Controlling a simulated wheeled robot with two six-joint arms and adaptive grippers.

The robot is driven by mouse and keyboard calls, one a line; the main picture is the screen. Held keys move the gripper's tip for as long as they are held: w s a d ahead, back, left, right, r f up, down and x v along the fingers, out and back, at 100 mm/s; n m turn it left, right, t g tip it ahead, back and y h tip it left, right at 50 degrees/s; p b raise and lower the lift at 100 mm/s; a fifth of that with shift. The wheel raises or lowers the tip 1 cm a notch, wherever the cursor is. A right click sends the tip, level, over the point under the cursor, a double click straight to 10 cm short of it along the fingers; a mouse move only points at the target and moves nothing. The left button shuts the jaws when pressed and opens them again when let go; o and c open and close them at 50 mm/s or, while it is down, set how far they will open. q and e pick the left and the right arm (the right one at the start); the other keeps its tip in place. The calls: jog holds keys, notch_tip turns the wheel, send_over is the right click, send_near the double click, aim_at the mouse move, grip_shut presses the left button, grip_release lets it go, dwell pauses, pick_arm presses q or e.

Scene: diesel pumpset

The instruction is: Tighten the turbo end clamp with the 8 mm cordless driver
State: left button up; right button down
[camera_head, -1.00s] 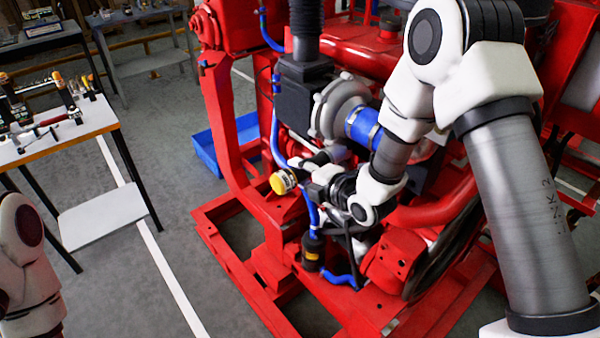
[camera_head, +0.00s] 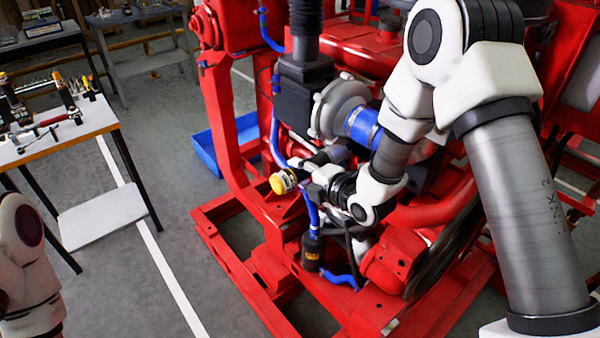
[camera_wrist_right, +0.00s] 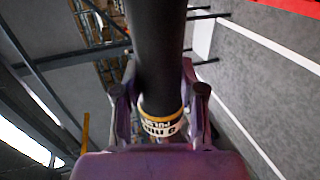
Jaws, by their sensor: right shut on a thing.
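The cordless driver has a black body (camera_wrist_right: 158,50) and a yellow end (camera_head: 279,184) with a white label band, which also shows in the right wrist view (camera_wrist_right: 161,126). My right gripper (camera_head: 316,182) is shut on the driver; its fingers clasp both sides in the right wrist view (camera_wrist_right: 160,105). The grey turbo housing (camera_head: 343,104) sits just above and beyond the driver. A blue hose (camera_head: 364,127) joins it, with a band near the turbo end. The clamp's screw and the driver's tip cannot be made out. My left gripper is out of view; only its arm shows at lower left.
The red engine frame (camera_head: 250,262) surrounds the work area. Blue pipes (camera_head: 277,140) and a black-and-yellow fitting (camera_head: 312,250) lie close to my right gripper. A tool table (camera_head: 95,118) stands at left, and a blue bin (camera_head: 205,150) on the floor.

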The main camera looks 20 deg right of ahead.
aim_at(289, 185)
dwell(0.4)
jog(key=shift+s+a+b, duration=0.2)
jog(key=shift+a+b, duration=0.1)
jog(key=shift+a, duration=0.4)
jog(key=shift+s+a, duration=0.3)
jog(key=shift+a, duration=0.55)
jog(key=shift+s+a, duration=0.3)
jog(key=shift+a, duration=0.55)
